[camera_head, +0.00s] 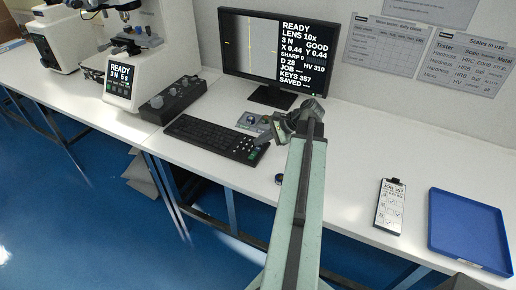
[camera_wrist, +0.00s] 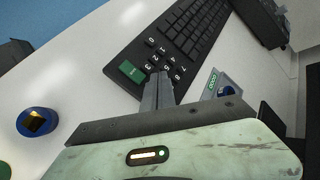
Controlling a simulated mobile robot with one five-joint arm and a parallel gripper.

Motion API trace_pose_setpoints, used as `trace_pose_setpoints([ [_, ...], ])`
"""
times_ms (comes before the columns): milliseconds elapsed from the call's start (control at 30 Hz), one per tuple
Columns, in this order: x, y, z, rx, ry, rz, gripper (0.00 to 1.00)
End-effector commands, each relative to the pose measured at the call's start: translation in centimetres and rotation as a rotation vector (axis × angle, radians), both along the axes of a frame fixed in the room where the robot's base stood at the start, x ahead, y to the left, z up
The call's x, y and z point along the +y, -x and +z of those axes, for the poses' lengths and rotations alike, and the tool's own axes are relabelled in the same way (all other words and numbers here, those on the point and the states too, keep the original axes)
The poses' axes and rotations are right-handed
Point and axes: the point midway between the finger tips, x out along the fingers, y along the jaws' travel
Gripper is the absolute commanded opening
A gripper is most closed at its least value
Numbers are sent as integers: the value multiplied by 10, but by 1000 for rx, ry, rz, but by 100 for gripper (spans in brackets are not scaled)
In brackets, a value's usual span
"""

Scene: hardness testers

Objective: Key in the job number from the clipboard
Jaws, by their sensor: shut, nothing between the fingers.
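The black keyboard (camera_head: 205,136) lies on the bench below the monitor (camera_head: 276,60). Its number keys and green key (camera_wrist: 132,71) show in the wrist view. My gripper (camera_head: 268,130) is shut and empty. In the wrist view its fingertips (camera_wrist: 159,78) are over or beside the number keys near the green key, hiding some of them; I cannot tell if they touch. The monitor reads READY, a JOB line that looks blank, KEYS 357 and SAVED with no clear value. The clipboard (camera_head: 390,207) lies to the right; its top line seems to read JOB 357.
A control box with knobs (camera_head: 173,99) stands left of the keyboard, beside a tester showing READY (camera_head: 120,80). A blue tray (camera_head: 472,230) lies at the far right. A small round blue piece (camera_wrist: 37,122) sits near the keyboard. The bench right of my arm is mostly clear.

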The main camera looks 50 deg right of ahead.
Motion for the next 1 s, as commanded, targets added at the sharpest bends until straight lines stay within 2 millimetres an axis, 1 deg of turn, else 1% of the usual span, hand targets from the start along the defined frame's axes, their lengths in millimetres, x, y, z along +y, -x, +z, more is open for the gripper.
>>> trace_pose_setpoints([
  [267, 0, 1, -9, 0, 0, 0, 0],
  [633, 0, 1, -9, 0, 0, 0, 0],
  [1000, 0, 1, -13, 0, 0, 0, 0],
])
